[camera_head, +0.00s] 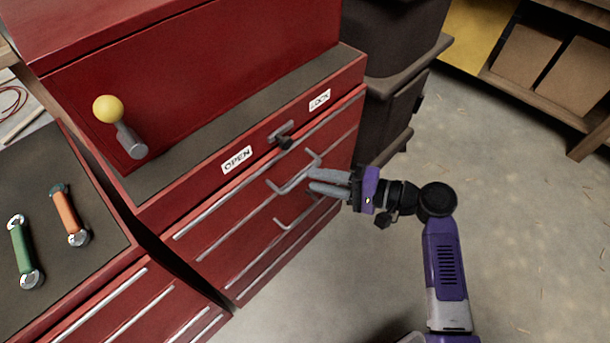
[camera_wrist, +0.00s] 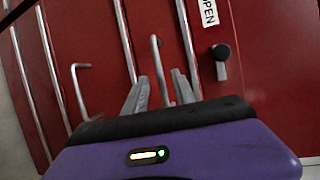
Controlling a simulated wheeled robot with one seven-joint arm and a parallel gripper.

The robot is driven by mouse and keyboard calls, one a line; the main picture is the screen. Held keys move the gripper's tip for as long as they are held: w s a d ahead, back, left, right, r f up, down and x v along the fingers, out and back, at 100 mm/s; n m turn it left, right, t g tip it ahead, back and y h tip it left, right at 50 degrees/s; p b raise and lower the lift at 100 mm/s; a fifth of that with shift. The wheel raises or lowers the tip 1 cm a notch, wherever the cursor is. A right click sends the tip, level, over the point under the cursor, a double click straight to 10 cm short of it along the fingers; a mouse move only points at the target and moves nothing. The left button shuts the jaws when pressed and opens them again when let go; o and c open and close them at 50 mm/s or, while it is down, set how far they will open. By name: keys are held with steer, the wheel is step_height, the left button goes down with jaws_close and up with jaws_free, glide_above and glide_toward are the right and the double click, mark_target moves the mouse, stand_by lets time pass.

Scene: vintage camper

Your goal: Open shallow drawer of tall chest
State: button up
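The tall red chest (camera_head: 245,205) has several drawers with silver trim strips, all flush with its front. A silver bar handle (camera_head: 288,182) is on the upper, shallow drawer; a second handle (camera_head: 284,222) is below it. My gripper (camera_head: 312,182) is at the chest front, by the right part of the upper handle. In the wrist view its two fingers (camera_wrist: 158,80) are apart, and the upper handle (camera_wrist: 155,58) runs into the gap between them. I cannot tell whether they touch it. A dark latch (camera_head: 283,140) sits between the OPEN and LOCK labels.
A lever with a yellow knob (camera_head: 108,109) is on the chest's upper part. A lower red cabinet (camera_head: 95,262) at left carries a green wrench (camera_head: 23,252) and an orange wrench (camera_head: 69,215). Dark bins (camera_head: 395,95) stand behind the chest. The concrete floor at right is clear.

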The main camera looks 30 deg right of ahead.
mark_target(302, 176)
steer(key=shift+x, duration=2.35)
jaws_close()
steer(key=shift+s, duration=0.1)
